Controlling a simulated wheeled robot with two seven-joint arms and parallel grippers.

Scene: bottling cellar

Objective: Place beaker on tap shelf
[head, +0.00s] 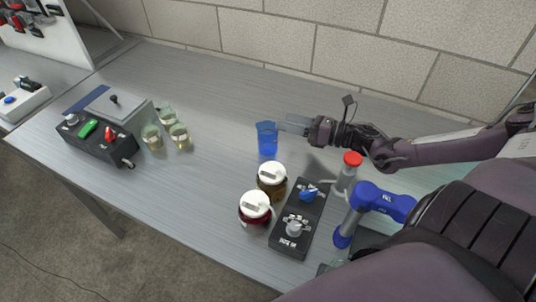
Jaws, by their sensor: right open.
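A blue see-through beaker (267,141) stands upright on the grey workbench, near the middle of the head view. My right gripper (284,127) reaches in from the right, its fingers at the beaker's upper right side. It is open; I cannot tell whether the fingers touch or straddle the beaker. A blue tap marked FILL (384,201) stands at the right, partly behind my body. The area under its spout is mostly hidden, so I cannot make out the shelf clearly. My left gripper is not in view.
Two white-lidded jars (256,208) and a black panel with knobs (297,222) stand in front of the beaker. A red-capped bottle (349,172) is near the tap. Several small glasses (180,137) and a black switch box (95,139) are at left. The bench (215,95) behind is clear.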

